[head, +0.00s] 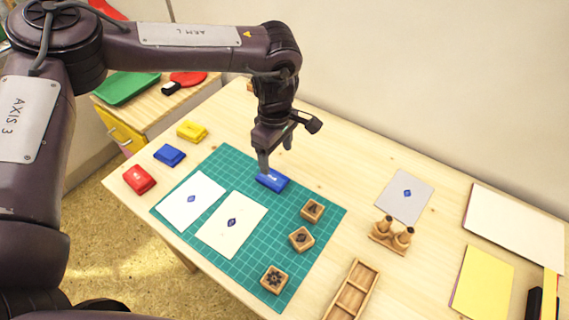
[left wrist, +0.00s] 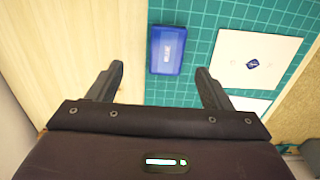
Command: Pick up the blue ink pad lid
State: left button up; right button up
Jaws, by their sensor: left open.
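A second blue ink pad piece (head: 169,155) lies on the table left of the mat. My left gripper (head: 276,158) is open and empty, pointing down just above the lettered blue piece. In the left wrist view, its fingers (left wrist: 160,69) stand apart on either side, short of it. My right gripper is out of view.
Red (head: 139,179) and yellow (head: 191,131) ink pads lie on the left. Two printed cards (head: 205,192) and several wooden stamps (head: 302,239) lie on the mat. A wooden stand (head: 387,238) and wooden tray (head: 353,291) are to the right. Bare table surrounds the mat's far edge.

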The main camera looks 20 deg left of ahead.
aim_at(273, 178)
pick_arm(q)
jog(key=f, duration=0.2)
jog(key=shift+s+a+f, duration=0.2)
jog(key=shift+s+f, duration=0.1)
jog(key=shift+f, duration=0.1)
jog(key=f, duration=0.2)
jog(key=f+p, duration=0.1)
jog(key=shift+s+a+f, duration=0.15)
jog(key=shift+a+f, duration=0.2)
jog(key=shift+f, duration=0.5)
jog(key=shift+c, duration=0.8)
jog(key=c, duration=1)
jog(key=shift+o, duration=0.2)
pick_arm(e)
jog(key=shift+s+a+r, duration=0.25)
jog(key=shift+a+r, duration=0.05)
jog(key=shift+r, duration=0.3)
pick_arm(q)
jog(key=shift+r, duration=0.1)
